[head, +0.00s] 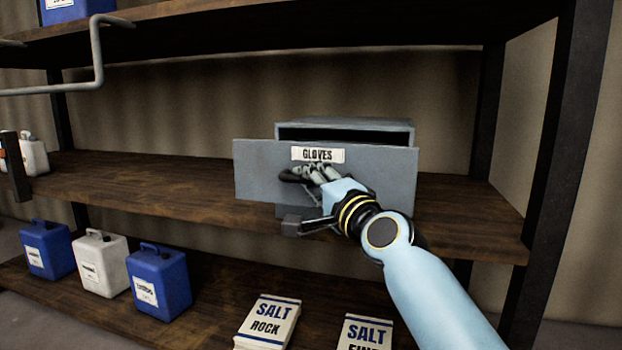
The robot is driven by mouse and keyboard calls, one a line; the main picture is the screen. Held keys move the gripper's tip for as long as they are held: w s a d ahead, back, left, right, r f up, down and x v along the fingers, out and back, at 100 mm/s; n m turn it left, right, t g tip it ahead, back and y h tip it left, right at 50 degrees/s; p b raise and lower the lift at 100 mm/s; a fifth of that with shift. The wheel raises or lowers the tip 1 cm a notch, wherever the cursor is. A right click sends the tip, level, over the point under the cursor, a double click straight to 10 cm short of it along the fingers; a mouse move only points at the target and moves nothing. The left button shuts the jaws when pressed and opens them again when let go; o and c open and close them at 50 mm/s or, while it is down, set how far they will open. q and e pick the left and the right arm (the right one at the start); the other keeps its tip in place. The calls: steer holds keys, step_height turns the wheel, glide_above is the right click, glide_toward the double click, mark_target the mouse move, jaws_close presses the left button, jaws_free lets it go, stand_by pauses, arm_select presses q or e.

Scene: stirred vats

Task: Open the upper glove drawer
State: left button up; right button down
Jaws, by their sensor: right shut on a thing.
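A grey glove cabinet (345,124) stands on the middle shelf. Its upper drawer front (390,175), labelled GLOVES (317,154), stands out toward me, and a dark gap shows between it and the cabinet's top. My right gripper (291,201) is at the lower middle of this front, below the label, with one finger higher and one lower. It is shut on the drawer's handle, which the fingers mostly hide. The lower part of the cabinet is largely hidden behind the drawer front and my gripper. My left gripper is out of view.
Below are blue and white canisters (100,265) and salt packs (268,322). A dark shelf post (560,140) stands at right. A bent grey rod (97,55) reaches in at upper left.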

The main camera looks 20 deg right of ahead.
steer(key=c, duration=1.3)
jaws_free()
steer(key=shift+f, duration=0.3)
steer(key=shift+r, duration=0.1)
steer(key=v, duration=1.2)
